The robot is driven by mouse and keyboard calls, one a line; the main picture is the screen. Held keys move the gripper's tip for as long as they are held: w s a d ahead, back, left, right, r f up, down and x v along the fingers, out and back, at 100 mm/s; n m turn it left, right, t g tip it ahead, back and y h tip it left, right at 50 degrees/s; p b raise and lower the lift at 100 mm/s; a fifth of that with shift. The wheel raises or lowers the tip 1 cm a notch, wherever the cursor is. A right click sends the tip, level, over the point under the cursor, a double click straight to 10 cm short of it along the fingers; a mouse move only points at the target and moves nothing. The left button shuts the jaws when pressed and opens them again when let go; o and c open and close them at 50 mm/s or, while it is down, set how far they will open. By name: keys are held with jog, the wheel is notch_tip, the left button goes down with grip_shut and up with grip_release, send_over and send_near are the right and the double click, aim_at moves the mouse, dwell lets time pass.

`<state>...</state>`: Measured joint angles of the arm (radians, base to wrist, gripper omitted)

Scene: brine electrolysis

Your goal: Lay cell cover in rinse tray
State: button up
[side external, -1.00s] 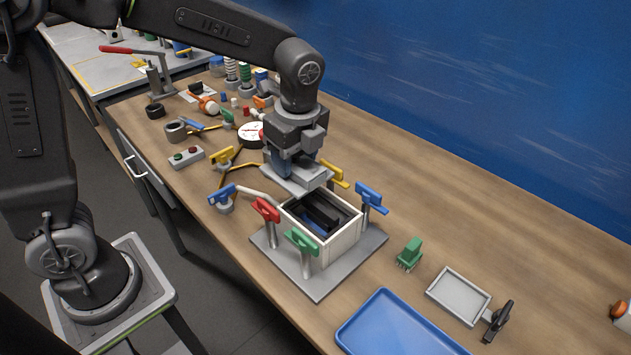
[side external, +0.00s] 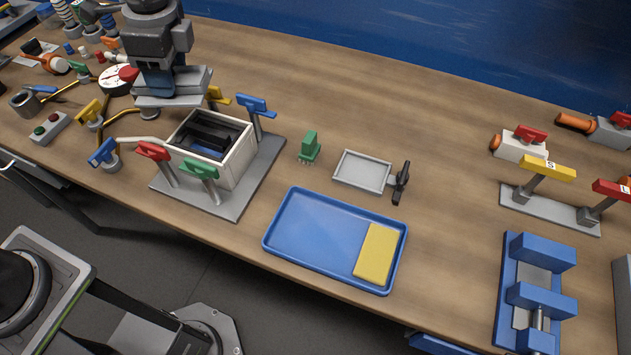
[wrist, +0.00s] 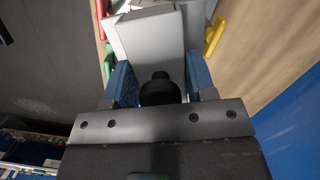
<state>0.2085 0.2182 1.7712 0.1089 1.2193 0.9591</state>
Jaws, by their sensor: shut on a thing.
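My gripper (wrist: 161,80) is shut on the black knob (wrist: 160,92) of the cell cover, with a blue finger on each side in the wrist view. The cell cover is a flat grey plate (wrist: 145,37). In the side view the cover (side external: 172,101) hangs level under my wrist, up and left of the open cell in the picture; its height above the bench is hard to judge. The cell is a white-walled box (side external: 239,160) with dark plates inside. The rinse tray is a shallow blue tray (side external: 310,235) at front centre, well right of my gripper.
A yellow block (side external: 375,253) lies in the tray's right end. Red (side external: 153,151), green (side external: 199,168), blue (side external: 256,104) and yellow handles stand around the cell. A green brush-like piece (side external: 309,146) and a small grey pan (side external: 362,171) lie behind the tray.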

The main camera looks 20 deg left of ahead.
jog(key=d+f+n, duration=0.3)
jog(key=d+n, duration=0.4)
jog(key=d, duration=0.8)
jog(key=n+g+h, duration=0.1)
jog(key=n, duration=0.6)
send_over(317, 236)
notch_tip(317, 236, down, 10)
jog(key=shift+w+r, duration=0.1)
jog(key=shift+r, duration=0.05)
jog(key=shift+f, duration=2.25)
jog(key=shift+f, duration=0.2)
jog(key=o, duration=1)
